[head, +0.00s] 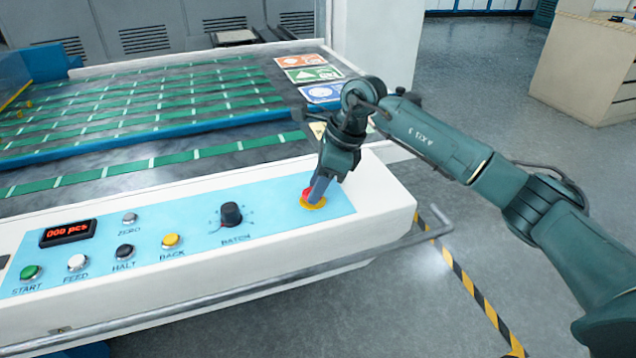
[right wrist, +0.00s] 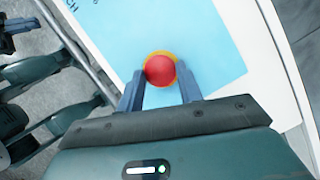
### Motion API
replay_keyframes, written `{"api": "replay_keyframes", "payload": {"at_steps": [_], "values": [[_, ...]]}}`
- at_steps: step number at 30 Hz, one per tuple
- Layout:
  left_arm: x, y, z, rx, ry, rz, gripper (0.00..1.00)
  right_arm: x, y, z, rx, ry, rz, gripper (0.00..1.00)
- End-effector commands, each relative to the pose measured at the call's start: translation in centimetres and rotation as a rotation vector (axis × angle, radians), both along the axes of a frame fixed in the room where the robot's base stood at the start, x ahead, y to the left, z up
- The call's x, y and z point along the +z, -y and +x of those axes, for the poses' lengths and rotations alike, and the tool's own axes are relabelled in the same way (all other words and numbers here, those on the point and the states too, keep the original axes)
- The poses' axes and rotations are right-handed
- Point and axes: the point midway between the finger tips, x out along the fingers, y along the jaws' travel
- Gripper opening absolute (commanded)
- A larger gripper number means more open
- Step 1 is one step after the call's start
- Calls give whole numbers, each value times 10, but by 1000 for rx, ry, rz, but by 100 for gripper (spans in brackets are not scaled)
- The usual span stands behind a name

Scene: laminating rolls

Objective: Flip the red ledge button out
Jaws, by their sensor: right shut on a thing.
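The red button (head: 308,194) sits on a yellow base (head: 314,206) at the right end of the light blue control panel on the machine's front ledge. My right gripper (head: 317,192) reaches down over it from above, its fingers partly hiding it in the head view. In the right wrist view the round red button (right wrist: 160,69) lies between the tips of my right gripper (right wrist: 161,82), one finger on each side. The right gripper is shut on the red button.
The panel also holds a black BATCH knob (head: 231,214), a yellow BACK button (head: 171,241), several other buttons and a red counter display (head: 68,232). A metal rail (head: 250,287) runs along the ledge front. Green belts (head: 150,165) lie behind. Colored cards (head: 313,74) lie at the back right.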

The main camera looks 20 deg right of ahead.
Motion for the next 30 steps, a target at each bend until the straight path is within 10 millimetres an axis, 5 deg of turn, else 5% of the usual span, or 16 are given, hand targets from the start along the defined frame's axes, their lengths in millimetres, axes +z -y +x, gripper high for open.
{"api": "replay_keyframes", "payload": {"at_steps": [8, 9, 17, 30], "values": [[-4, 1, 0, -3, -18, 2, 0, 12, 0, 1, -2, 5, 3, 0], [-5, 1, 0, -2, -19, 1, 0, 12, 0, 1, -2, 5, 3, 36], [-4, 1, 0, -3, -18, 2, 0, 11, 0, 1, -1, 3, 1, 57], [1, 2, 1, -2, -5, -3, 0, 28, 7, -1, -2, 5, 0, 58]]}}
